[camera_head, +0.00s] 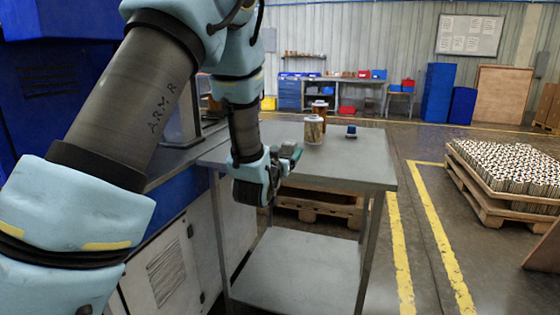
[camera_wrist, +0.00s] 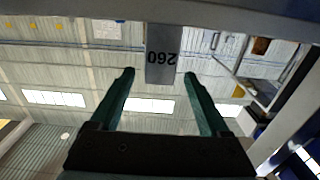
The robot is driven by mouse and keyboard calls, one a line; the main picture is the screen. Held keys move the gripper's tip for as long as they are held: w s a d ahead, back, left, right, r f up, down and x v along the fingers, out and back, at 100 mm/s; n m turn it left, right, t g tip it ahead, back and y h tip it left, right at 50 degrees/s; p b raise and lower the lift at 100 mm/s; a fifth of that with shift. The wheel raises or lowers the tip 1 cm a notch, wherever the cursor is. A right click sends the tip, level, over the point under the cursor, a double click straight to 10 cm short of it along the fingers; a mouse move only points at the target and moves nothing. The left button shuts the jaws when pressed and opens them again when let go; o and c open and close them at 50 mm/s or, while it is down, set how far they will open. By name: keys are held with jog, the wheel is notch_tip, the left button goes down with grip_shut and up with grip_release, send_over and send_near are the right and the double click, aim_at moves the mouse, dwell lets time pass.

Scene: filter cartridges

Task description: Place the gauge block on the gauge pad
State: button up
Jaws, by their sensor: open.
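A grey block marked 260 (camera_wrist: 162,45), which I take for the gauge block, shows upside down in the wrist view. It stands in the gap between my two green fingertips or just beyond them; I cannot tell how deep. My gripper (camera_head: 291,154) is open, at the left part of the grey table (camera_head: 350,165) in the head view. Its fingers (camera_wrist: 159,78) are spread on both sides of the block, with visible gaps. I cannot make out the block in the head view beside the gripper. I cannot identify the gauge pad in either view.
The table's right and front parts are clear. A blue machine (camera_head: 60,85) stands at the left.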

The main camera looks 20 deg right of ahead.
jog(key=v, duration=0.5)
jog(key=shift+s+a+b, duration=0.25)
jog(key=shift+a+b, duration=0.05)
